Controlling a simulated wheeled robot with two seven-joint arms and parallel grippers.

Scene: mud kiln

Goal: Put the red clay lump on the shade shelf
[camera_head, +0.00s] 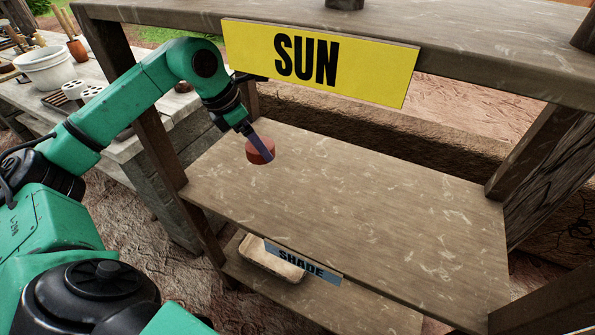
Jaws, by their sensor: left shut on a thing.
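The red clay lump (253,157) is a short, round, reddish-brown piece. My left gripper (261,143) is shut on it, with one grey finger showing across the lump's near side. The lump is over the back left part of the shade shelf (350,200), the wide middle board with the blue "SHADE" sign (303,263) on its front edge. I cannot tell whether the lump touches the board or hangs just above it. My right gripper is not in view.
The top board (470,50) with the yellow "SUN" sign (320,62) overhangs the shade shelf, close to my left arm. A pale tray (262,266) sits on the lowest board. A side table holds a white pot (45,70). Most of the shade shelf is bare.

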